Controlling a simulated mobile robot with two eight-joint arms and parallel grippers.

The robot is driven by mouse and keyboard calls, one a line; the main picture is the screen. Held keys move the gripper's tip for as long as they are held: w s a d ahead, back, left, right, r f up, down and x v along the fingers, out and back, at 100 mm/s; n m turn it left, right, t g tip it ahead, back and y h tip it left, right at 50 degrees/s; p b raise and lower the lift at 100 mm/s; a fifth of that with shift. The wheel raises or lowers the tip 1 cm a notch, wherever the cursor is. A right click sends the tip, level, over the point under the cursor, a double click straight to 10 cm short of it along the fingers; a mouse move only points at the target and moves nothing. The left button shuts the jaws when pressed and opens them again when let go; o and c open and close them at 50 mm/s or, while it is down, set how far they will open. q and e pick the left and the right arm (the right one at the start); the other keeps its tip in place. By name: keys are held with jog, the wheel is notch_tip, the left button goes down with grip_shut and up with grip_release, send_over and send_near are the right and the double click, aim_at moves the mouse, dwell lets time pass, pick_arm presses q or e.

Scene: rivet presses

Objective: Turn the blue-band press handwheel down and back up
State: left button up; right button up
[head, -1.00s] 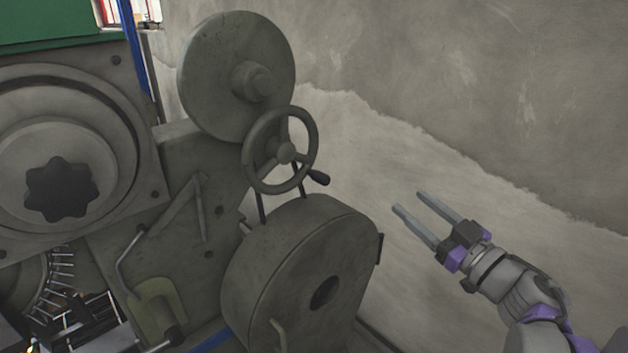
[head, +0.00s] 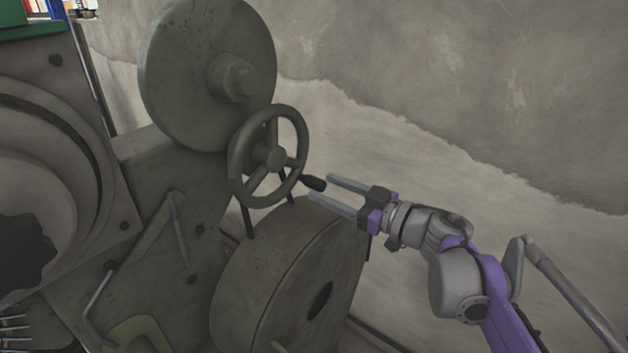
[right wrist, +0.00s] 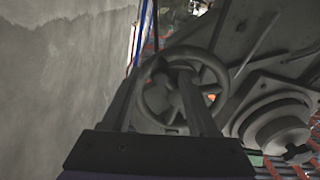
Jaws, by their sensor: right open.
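The grey handwheel (head: 236,168) stands upright on the press, with spokes, a hub and a dark handle knob (head: 313,183) at its lower right. My right gripper (head: 320,187) is open, its two fingers pointing left at the knob, which lies near the fingertips. I cannot tell whether they touch it. In the right wrist view the handwheel (right wrist: 219,76) is ahead, behind the two spread fingers (right wrist: 160,75); the knob is not clear there. No blue band shows on the wheel. My left gripper is not in view.
A large grey disc (head: 165,70) stands above the handwheel and a thick round housing (head: 262,265) below it. The press body (head: 185,150) fills the left. A bare concrete wall (head: 450,90) is behind.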

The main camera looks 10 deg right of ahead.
aim_at(314, 183)
jog(key=shift+x, duration=2)
grip_shut()
